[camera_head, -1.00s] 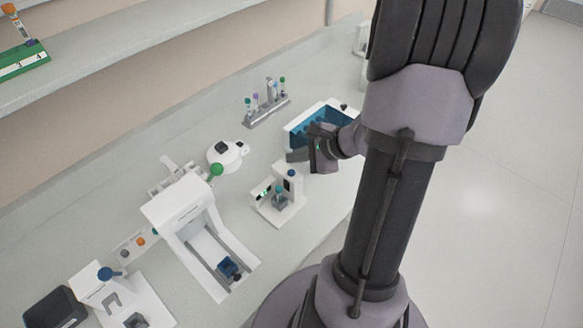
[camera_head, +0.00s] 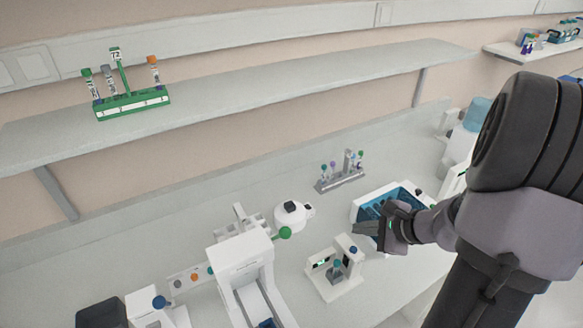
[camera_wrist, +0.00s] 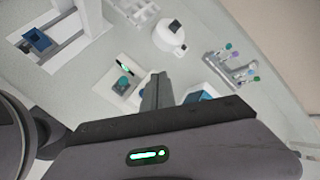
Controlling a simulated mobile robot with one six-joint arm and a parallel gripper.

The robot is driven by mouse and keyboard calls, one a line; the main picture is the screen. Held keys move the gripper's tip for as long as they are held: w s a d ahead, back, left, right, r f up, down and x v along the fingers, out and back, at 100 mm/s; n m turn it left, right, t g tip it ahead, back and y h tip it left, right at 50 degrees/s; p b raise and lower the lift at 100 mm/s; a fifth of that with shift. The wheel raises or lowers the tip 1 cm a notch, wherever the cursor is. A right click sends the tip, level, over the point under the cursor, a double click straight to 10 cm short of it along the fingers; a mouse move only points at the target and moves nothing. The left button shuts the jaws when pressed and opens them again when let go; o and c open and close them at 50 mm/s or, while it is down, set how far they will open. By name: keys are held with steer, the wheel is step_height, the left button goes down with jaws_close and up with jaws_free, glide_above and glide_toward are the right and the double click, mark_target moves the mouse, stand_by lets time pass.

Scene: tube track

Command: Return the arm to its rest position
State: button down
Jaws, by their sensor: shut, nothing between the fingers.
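My gripper (camera_head: 367,229) is at the right of the head view, in front of a blue tray with white edges (camera_head: 357,205). Its fingers are together with nothing between them. They point left, toward the small white device with a blue knob (camera_head: 340,270). In the wrist view my gripper's fingers (camera_wrist: 157,88) also show closed, above the bench between that device (camera_wrist: 125,85) and the tray. My arm covers the lower right of the head view.
A white gantry-like machine (camera_head: 240,258) and a round white device (camera_head: 291,215) stand on the bench. A grey tube rack (camera_head: 341,180) is behind. A shelf (camera_head: 250,86) above carries a green rack (camera_head: 131,103).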

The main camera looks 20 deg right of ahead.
steer(key=s+a+r+n+g+y+b, duration=0.15)
steer(key=a+n+b, duration=0.45)
steer(key=a, duration=0.6)
steer(key=s+a+r+n+g+h+b, duration=0.1)
steer(key=s+a+n+g+b, duration=0.2)
steer(key=a+n, duration=0.65)
steer(key=s+a+n+t+h+b, duration=0.1)
steer(key=s+a+n+b, duration=0.2)
steer(key=s+a, duration=0.2)
steer(key=shift+s+a+r+n+b, duration=0.3)
steer(key=shift+s+a+n, duration=0.1)
steer(key=shift+s, duration=0.65)
steer(key=shift+t, duration=0.25)
